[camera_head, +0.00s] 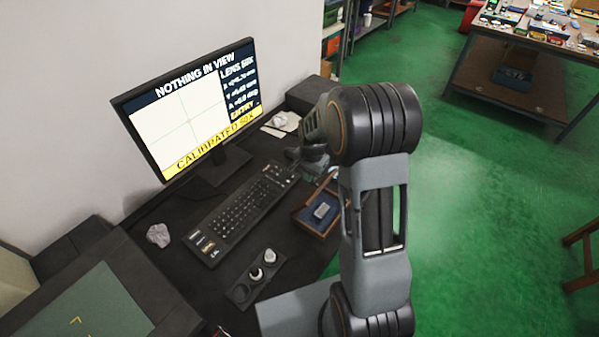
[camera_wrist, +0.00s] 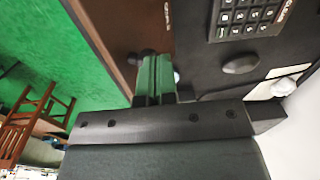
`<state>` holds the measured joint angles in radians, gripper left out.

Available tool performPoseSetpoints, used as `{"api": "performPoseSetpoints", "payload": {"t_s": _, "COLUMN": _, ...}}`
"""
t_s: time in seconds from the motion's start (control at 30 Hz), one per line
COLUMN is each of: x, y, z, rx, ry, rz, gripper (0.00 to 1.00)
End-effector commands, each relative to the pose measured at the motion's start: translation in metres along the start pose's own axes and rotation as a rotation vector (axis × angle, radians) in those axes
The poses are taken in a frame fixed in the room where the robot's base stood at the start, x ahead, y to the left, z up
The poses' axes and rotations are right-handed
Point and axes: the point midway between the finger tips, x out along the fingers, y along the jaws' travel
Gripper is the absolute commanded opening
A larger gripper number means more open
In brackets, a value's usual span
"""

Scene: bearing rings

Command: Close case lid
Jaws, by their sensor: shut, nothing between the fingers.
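A small wooden case (camera_head: 300,219) with a dark blue lining lies open on the black desk in the head view. A grey block (camera_head: 322,210) sits inside it. A thin brown edge rises at the case's right rear, perhaps its lid; my arm hides part of this side. In the wrist view a brown panel (camera_wrist: 118,35) fills the upper left; I cannot tell whether it is the lid. My gripper (camera_wrist: 155,62) is shut and empty, its green fingers beside that panel. In the head view my arm mostly covers the gripper, just behind the case.
A keyboard (camera_head: 236,212) lies left of the case, in front of a monitor (camera_head: 190,112). A dark holder with round pieces (camera_head: 241,292) is nearer. Crumpled pieces (camera_head: 158,235) lie on the desk. Green floor (camera_head: 480,200) is open to the right, with a cluttered workbench (camera_head: 530,65) beyond.

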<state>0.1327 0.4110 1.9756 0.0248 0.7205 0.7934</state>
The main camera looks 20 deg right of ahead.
Motion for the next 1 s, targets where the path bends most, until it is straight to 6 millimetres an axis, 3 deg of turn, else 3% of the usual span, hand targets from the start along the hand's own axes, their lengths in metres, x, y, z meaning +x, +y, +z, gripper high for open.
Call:
{"api": "performPoseSetpoints", "payload": {"t_s": 0.6, "x": 0.032, "y": 0.07, "z": -0.001, "rx": -0.003, "ry": -0.001, "rz": 0.003, "gripper": 0.0}}
{"api": "performPoseSetpoints", "payload": {"t_s": 1.0, "x": 0.051, "y": 0.091, "z": 0.001, "rx": -0.007, "ry": -0.001, "rz": 0.003, "gripper": 0.0}}
